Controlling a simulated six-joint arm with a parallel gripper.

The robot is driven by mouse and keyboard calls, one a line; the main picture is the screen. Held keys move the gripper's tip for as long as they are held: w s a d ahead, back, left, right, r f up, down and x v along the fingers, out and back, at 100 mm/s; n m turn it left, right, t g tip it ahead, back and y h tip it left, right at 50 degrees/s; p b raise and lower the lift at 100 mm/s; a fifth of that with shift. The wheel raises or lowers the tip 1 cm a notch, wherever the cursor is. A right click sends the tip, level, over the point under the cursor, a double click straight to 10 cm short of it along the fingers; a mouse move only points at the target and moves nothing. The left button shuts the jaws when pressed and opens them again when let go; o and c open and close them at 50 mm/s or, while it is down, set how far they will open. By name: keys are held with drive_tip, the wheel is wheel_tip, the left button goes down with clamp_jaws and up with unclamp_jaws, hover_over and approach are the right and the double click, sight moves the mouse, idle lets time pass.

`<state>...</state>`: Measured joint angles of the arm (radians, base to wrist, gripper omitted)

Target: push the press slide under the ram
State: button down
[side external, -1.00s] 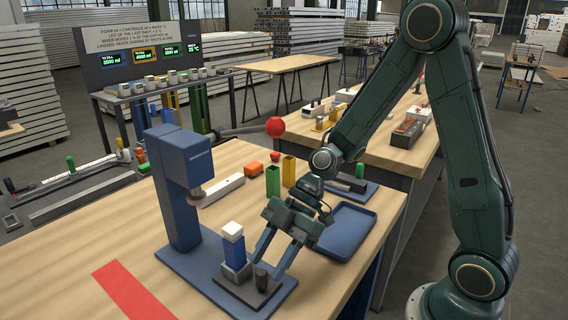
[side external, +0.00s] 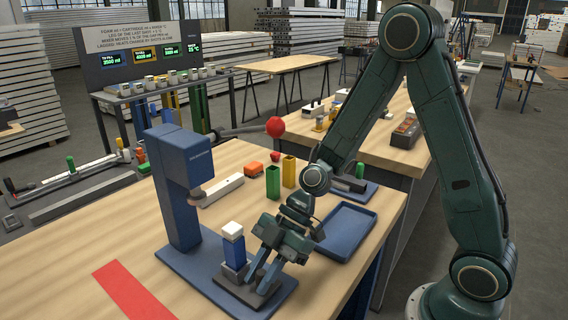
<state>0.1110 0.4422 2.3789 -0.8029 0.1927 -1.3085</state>
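The blue press (side external: 180,185) stands on a blue base plate (side external: 283,293) at the table's front, its ram (side external: 196,197) hanging from the head. The dark slide (side external: 232,289) lies on the base plate to the right of the ram, not under it. A blue block with a white top (side external: 233,246) stands upright in a grey holder on the slide. My gripper (side external: 257,284) is low over the slide's near right end, its fingers down where the slide's dark knob is. The fingers hide most of the knob, and whether they grip it is unclear.
A blue tray (side external: 346,231) lies right of my gripper. A lever with a red ball (side external: 275,127) sticks out above. A red strip (side external: 133,292) marks the table front left.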

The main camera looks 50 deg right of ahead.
drive_tip(key=shift+w+r, duration=0.1)
drive_tip(key=shift+w, duration=4.95)
drive_tip(key=c, duration=1.3)
unclamp_jaws()
drive_tip(key=shift+o, duration=0.2)
drive_tip(key=v, duration=1.3)
drive_tip(key=shift+d+r, duration=0.2)
drive_tip(key=shift+d, duration=0.15)
drive_tip(key=shift+s, duration=0.2)
